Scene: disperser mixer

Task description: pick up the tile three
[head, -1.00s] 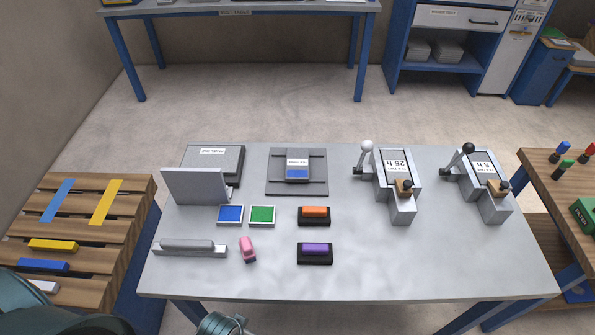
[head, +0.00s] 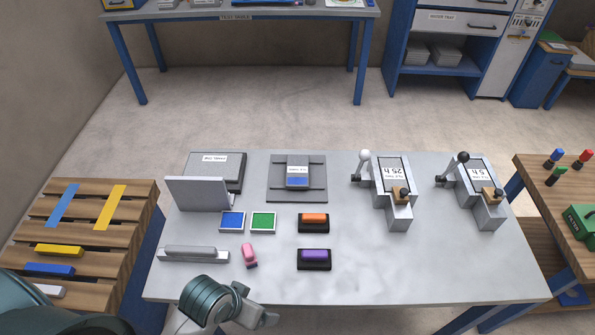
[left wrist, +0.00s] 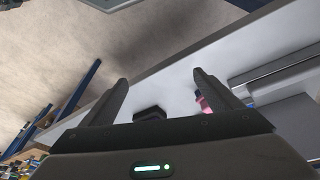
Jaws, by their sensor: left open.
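No object carries a readable "three", so I cannot tell which is tile three. A blue square tile (head: 232,222) and a green square tile (head: 263,222) with pale borders lie side by side on the grey table. A grey block with a label and blue strip (head: 297,174) sits on a dark grey plate (head: 313,193) behind them. My left gripper (head: 266,318) is at the table's front edge, short of the tiles. The left wrist view shows its two fingers (left wrist: 160,77) spread apart with nothing between them. My right gripper is out of view.
Near the tiles are a grey upright panel (head: 197,194), a pink object (head: 249,255), an orange-topped block (head: 314,220) and a purple-topped block (head: 314,257). Two lever devices (head: 397,205) (head: 486,205) stand at right. The table's front right is clear. A slatted wooden pallet (head: 83,232) is at left.

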